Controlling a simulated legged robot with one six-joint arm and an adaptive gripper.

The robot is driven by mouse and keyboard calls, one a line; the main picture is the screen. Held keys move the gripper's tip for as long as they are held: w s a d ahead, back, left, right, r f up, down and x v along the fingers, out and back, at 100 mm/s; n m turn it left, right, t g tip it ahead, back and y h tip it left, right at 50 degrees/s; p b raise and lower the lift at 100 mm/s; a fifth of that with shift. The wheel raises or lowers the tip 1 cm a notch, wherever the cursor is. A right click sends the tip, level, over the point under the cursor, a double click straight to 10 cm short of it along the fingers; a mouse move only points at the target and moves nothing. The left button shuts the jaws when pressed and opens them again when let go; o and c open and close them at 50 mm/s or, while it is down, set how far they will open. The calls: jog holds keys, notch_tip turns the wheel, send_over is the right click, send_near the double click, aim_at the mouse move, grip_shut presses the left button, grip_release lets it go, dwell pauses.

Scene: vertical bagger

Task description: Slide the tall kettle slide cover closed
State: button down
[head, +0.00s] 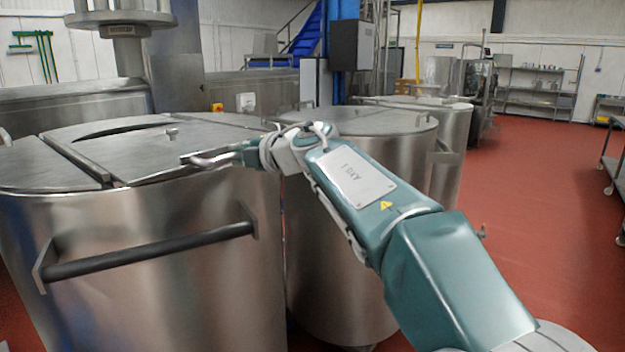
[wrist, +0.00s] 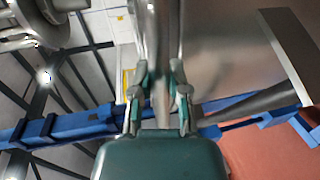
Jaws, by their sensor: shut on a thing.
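The tall kettle (head: 150,270) is a large steel drum at the left of the head view, with a dark bar handle on its front. Its slide cover (head: 130,155) is a flat metal plate on top, with a small knob; a narrow dark curved gap shows behind it. My gripper (head: 192,159) is at the cover's right front edge. In the wrist view my gripper (wrist: 159,70) has its two fingers on either side of a narrow shiny metal part, closed on it. I take this part for the slide cover's edge; the exact contact is partly hidden.
A second steel kettle (head: 335,230) stands close on the right, under my arm, and another kettle (head: 450,125) is behind it. A mixer column (head: 125,45) rises behind the tall kettle. Red floor (head: 540,210) is clear on the right.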

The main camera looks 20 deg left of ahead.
aim_at(223, 153)
jog(key=shift+f, duration=0.4)
jog(key=shift+r+x, duration=0.2)
jog(key=shift+x, duration=0.65)
jog(key=shift+r+x, duration=0.15)
jog(key=shift+x, duration=0.7)
jog(key=shift+r+x, duration=0.2)
jog(key=shift+x, duration=0.65)
jog(key=shift+w+a, duration=0.1)
jog(key=shift+a, duration=0.1)
jog(key=shift+r+x, duration=0.25)
jog(key=shift+x, duration=1.8)
jog(key=shift+d+r, duration=0.15)
jog(key=shift+r, duration=0.25)
